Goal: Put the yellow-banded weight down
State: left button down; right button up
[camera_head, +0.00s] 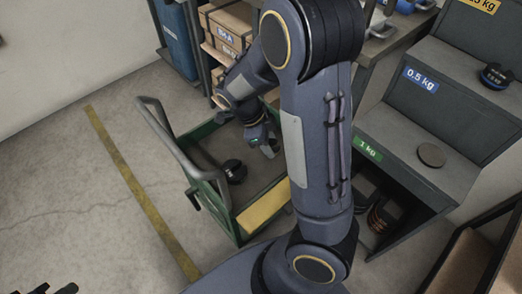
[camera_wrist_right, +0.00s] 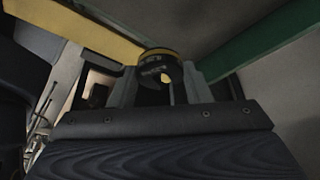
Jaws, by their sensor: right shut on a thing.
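The yellow-banded weight (camera_wrist_right: 160,66) is dark with a yellow band along its top edge and shows in the right wrist view between the fingers. My right gripper (camera_wrist_right: 165,88) is shut on it. In the head view my right gripper (camera_head: 268,148) is over the green-sided cart (camera_head: 242,233), and the weight it holds cannot be made out there. Another black weight (camera_head: 234,172) sits on the cart floor, left of the gripper. My left gripper (camera_head: 58,289) is at the bottom left edge, partly cut off, far from the cart.
The cart has a grey push handle (camera_head: 177,142) and a yellow panel (camera_head: 263,207). To the right, grey stepped stands carry a 0.5 kg label (camera_head: 421,79) and a 1 kg label (camera_head: 368,148); a grey disc (camera_head: 431,155) lies there. Shelves with boxes (camera_head: 228,27) stand behind. The left floor is clear.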

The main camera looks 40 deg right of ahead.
jog(key=w+f+b, duration=0.1)
jog(key=f, duration=0.1)
jog(key=w+d+f, duration=0.1)
jog(key=w+f, duration=0.1)
jog(key=w+d+f+b, duration=0.1)
jog(key=w+f, duration=0.1)
jog(key=shift+b, duration=0.3)
jog(key=shift+w+d+f+b, duration=0.15)
jog(key=shift+f+b, duration=0.55)
jog(key=shift+f, duration=0.95)
jog(key=shift+f, duration=0.1)
jog(key=o, duration=1.2)
jog(key=shift+c, duration=0.2)
